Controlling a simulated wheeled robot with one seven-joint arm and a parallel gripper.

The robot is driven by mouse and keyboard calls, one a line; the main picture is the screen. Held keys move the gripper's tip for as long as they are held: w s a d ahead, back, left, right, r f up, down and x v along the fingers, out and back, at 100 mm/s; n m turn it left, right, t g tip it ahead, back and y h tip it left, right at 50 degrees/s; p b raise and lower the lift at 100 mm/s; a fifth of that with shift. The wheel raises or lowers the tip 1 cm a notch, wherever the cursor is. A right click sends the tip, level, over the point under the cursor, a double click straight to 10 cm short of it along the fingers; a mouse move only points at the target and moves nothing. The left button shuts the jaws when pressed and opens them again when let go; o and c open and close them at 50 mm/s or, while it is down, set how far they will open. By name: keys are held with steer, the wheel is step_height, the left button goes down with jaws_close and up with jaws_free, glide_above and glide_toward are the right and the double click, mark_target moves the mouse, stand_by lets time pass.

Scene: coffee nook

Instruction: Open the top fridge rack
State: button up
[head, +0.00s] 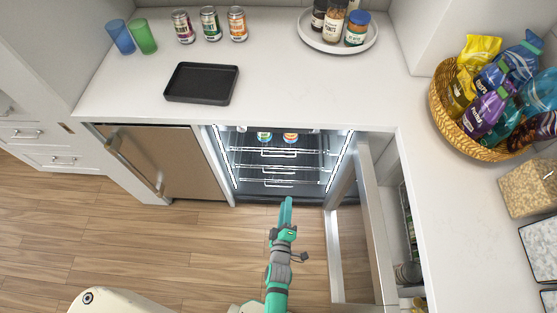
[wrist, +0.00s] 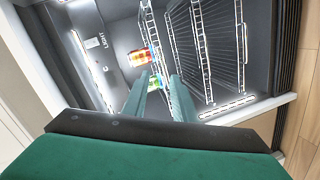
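The fridge (head: 243,190) under the counter stands open, lit inside by white strips. Its top rack (head: 280,151) is a wire shelf with a front handle loop, pushed in, with two cans on it. In the wrist view the top rack (wrist: 149,22) is the wire frame beside an orange can (wrist: 138,58) and a green-yellow can (wrist: 153,82), partly behind my fingers. My gripper (head: 287,200) is in front of the fridge opening. In the wrist view my gripper (wrist: 160,76) shows two green fingers apart with nothing held between them, pointing toward the rack; contact cannot be told.
Lower wire racks (head: 278,169) sit beneath the top one. The fridge door (head: 375,225) is swung open to the right, bounding that side. A closed brown-fronted appliance (head: 175,160) stands left. The wooden floor (head: 190,245) in front is clear.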

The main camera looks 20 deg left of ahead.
steer(key=w+a+f+n, duration=0.1)
steer(key=w+a, duration=0.2)
steer(key=w, duration=0.4)
steer(key=w+a+f+n, duration=0.2)
steer(key=w+a, duration=0.1)
steer(key=w, duration=0.4)
steer(key=w+a+f+n+y, duration=0.1)
steer(key=w+a+n, duration=0.1)
steer(key=w+a, duration=0.2)
steer(key=w, duration=0.3)
steer(key=shift+f, duration=0.3)
jaws_close()
steer(key=shift+d, duration=0.1)
stand_by(0.4)
